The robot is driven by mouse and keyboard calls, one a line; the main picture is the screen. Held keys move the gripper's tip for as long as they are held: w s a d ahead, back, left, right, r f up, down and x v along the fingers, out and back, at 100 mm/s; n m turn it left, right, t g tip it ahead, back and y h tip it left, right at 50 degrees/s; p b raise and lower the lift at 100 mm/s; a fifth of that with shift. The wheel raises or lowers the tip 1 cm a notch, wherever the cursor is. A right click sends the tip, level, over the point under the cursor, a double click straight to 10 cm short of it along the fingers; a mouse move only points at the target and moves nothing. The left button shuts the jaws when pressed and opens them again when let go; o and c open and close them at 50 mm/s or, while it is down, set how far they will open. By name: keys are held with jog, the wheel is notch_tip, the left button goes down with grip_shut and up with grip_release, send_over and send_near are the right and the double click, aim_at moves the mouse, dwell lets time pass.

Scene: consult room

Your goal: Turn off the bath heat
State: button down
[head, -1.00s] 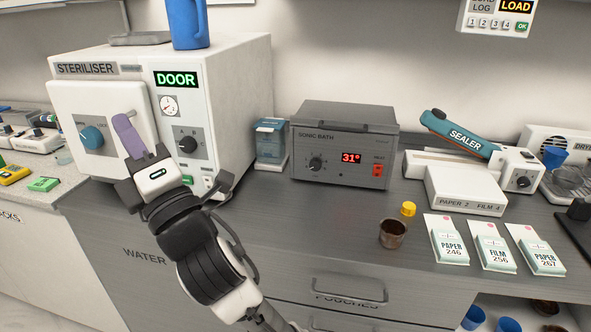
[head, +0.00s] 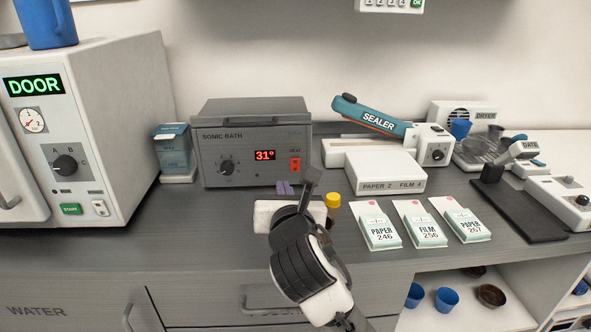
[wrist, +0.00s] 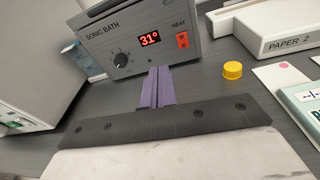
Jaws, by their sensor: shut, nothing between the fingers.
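The sonic bath (head: 225,145) is a grey box on the counter, left of centre in the head view. Its red display (head: 265,155) reads 31°. The red HEAT switch (head: 295,164) is on the right of its front panel, and a dark knob (head: 226,168) is on the left. My gripper (head: 285,187) is shut and empty, its purple fingers in front of and below the panel. In the wrist view the fingers (wrist: 157,88) point at the bath's front, lower and left of the HEAT switch (wrist: 182,40). They look apart from the switch.
The steriliser (head: 95,140) stands at the left, with a blue container (head: 172,150) beside the bath. A yellow cap (head: 333,200) is right of my gripper. The sealer (head: 385,180) and several pouch packs (head: 420,225) are farther right.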

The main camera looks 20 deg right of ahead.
aim_at(295, 163)
jog(key=d, duration=0.1)
jog(key=d+f, duration=0.1)
jog(key=s+d+g+h, duration=0.1)
jog(key=shift+d+f, duration=0.1)
jog(key=shift+f, duration=0.25)
jog(key=shift+w+r, duration=0.1)
jog(key=shift+w, duration=0.1)
jog(key=p+x, duration=0.2)
jog(key=x, duration=0.2)
jog(key=p+x, duration=0.1)
jog(key=x, duration=0.4)
jog(key=r+p+x, duration=0.1)
jog(key=p+x, duration=0.1)
jog(key=x, duration=0.2)
jog(key=shift+w+d+p, duration=0.15)
jog(key=shift+w+p, duration=0.15)
